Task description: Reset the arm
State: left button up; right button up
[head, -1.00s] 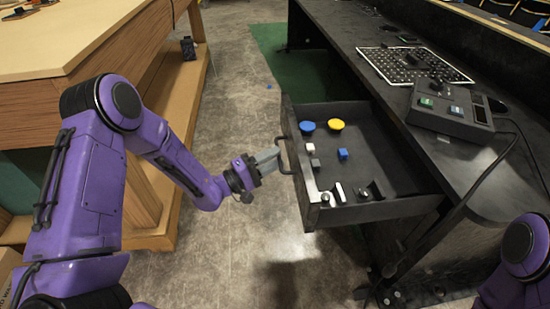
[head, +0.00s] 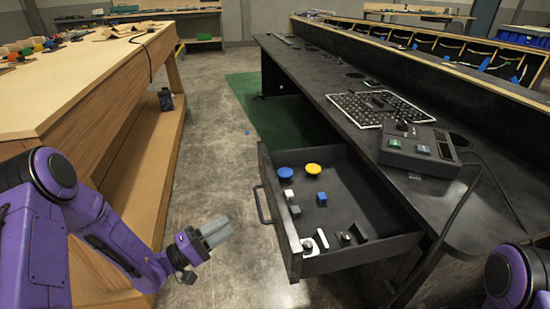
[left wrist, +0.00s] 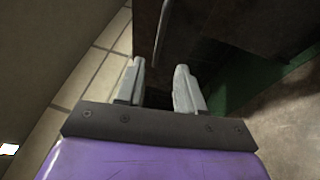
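My left arm comes in from the left in the head view. Its gripper (head: 220,230) is empty, in the air to the left of the open drawer (head: 365,255) and apart from its dark handle (head: 261,205). In the left wrist view the two grey fingers (left wrist: 160,70) stand apart with nothing between them, so the gripper is open. At the lower right of the head view only a purple link of my right arm (head: 510,280) shows. My right gripper is out of view.
The drawer sticks out from the black desk (head: 330,75) and holds a blue disc (head: 285,173), a yellow disc (head: 313,169) and several small blocks. A console box (head: 418,148) sits on the desk. A wooden workbench (head: 80,85) stands left. Bare floor lies between.

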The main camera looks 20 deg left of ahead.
pick_arm(q)
notch_tip(320, 180, down, 6)
jog(key=w+a+y, duration=0.1)
jog(key=a+y, duration=0.2)
jog(key=y, duration=0.5)
jog(key=s+f+m+g+y, duration=0.3)
jog(key=s+f+g+y, duration=0.4)
jog(key=s+f, duration=0.65)
jog(key=s+f+m+g, duration=0.1)
jog(key=s+f+g, duration=0.3)
jog(key=s, duration=0.8)
notch_tip(320, 180, up, 16)
jog(key=s+g+p, duration=0.1)
jog(key=p, duration=1.4)
jog(key=shift+s+d+g+y+p, duration=0.15)
jog(key=shift+d+g+y+p, duration=0.15)
jog(key=shift+d+y, duration=0.1)
